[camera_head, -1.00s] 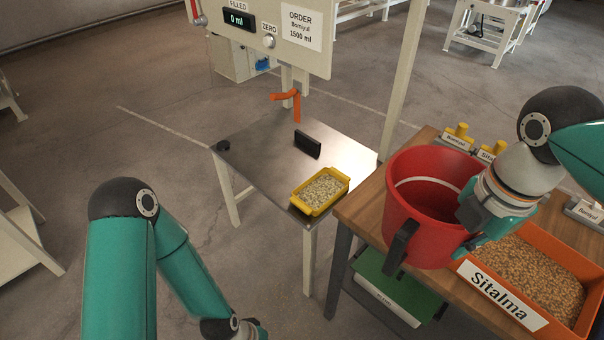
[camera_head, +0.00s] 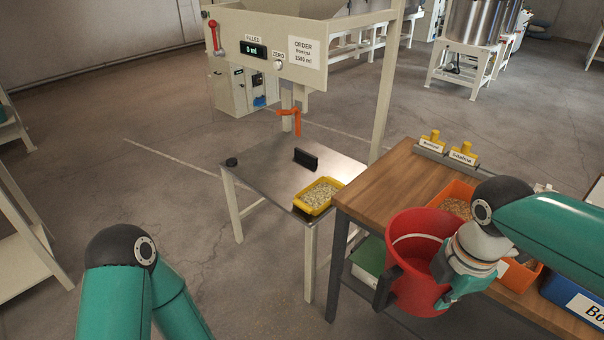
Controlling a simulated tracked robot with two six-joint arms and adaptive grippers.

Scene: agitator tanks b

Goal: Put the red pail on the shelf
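A metal-topped stand (camera_head: 262,178) under the dispenser holds a yellow tray of pale grains (camera_head: 318,197) and a small black block (camera_head: 306,159). The wooden table (camera_head: 385,188) bears an orange bin (camera_head: 455,192), a blue bin (camera_head: 560,289) and yellow-handled labelled items (camera_head: 463,154). Floor at left is clear.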

